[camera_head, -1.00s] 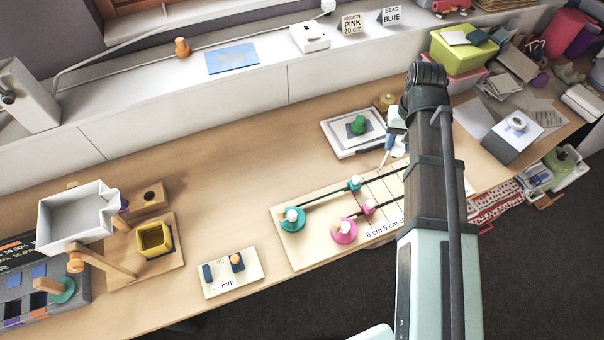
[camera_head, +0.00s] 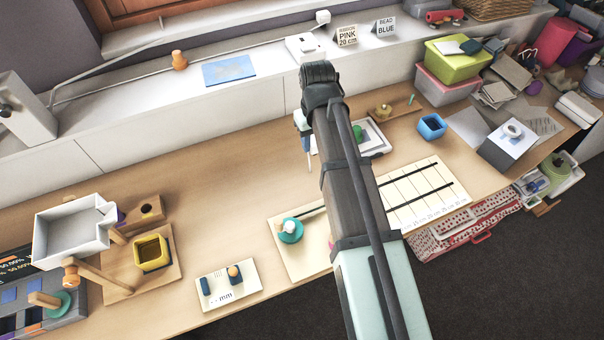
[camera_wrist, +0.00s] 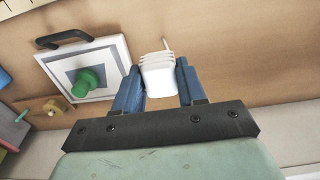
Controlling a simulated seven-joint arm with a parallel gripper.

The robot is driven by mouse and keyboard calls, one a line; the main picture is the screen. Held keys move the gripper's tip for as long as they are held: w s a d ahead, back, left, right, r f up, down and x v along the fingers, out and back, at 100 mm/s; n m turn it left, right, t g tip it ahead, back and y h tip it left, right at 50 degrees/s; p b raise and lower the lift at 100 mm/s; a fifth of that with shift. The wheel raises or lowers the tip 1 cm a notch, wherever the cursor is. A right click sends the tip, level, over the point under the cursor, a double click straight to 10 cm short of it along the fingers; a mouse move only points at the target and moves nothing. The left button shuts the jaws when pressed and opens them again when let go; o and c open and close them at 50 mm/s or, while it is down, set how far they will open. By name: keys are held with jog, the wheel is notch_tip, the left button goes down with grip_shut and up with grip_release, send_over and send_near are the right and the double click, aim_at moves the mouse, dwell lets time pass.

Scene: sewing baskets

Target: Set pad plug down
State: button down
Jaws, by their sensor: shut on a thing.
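My gripper (camera_wrist: 158,88) is shut on a white ridged piece (camera_wrist: 157,72) with a thin pale pin at its far end, which I take to be the pad plug. In the head view my gripper (camera_head: 306,146) hangs over the bench, left of the white square pad (camera_head: 374,151). The thin tip points down, and I cannot tell whether it touches the bench. The pad has a grey square, a green knob and a dark handle, and shows whole in the wrist view (camera_wrist: 112,52). My arm hides part of it in the head view.
A ruled board (camera_head: 420,203) lies in front, partly behind my arm, with a teal round piece (camera_head: 291,230) on its left part. A blue open box (camera_head: 432,126) stands right of the pad. The wooden bench left of my gripper is clear.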

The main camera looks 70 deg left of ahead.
jog(key=shift+f, duration=4.7)
jog(key=shift+f, duration=0.15)
jog(key=c, duration=0.6)
grip_release()
jog(key=shift+c, duration=0.2)
notch_tip(320, 180, up, 12)
jog(key=shift+r, duration=0.15)
